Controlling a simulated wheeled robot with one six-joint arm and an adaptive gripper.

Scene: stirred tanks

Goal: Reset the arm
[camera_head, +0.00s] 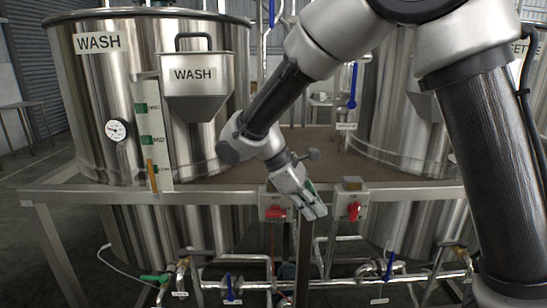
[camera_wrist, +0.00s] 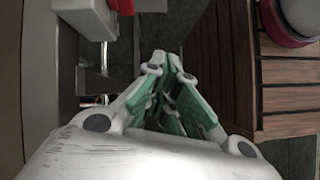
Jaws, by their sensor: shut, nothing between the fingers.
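My gripper (camera_head: 314,208) hangs at the end of my arm, in the middle of the head view, pointing down and to the right. It is in front of the platform edge, between two switch boxes with red handles. In the wrist view my gripper (camera_wrist: 168,58) has its green-padded fingers drawn together at the tips, with nothing between them. My arm comes down from the upper right, bent at the elbow. From the head view I cannot tell whether the gripper touches the left switch box (camera_head: 268,198).
A steel tank (camera_head: 215,95) labelled WASH, with a gauge and level strip, stands left. Another tank (camera_head: 400,110) stands right, partly behind my arm. The right switch box (camera_head: 350,192) is close by. Pipes with blue-handled valves (camera_head: 232,287) run below. A slatted wooden surface (camera_wrist: 225,60) shows in the wrist view.

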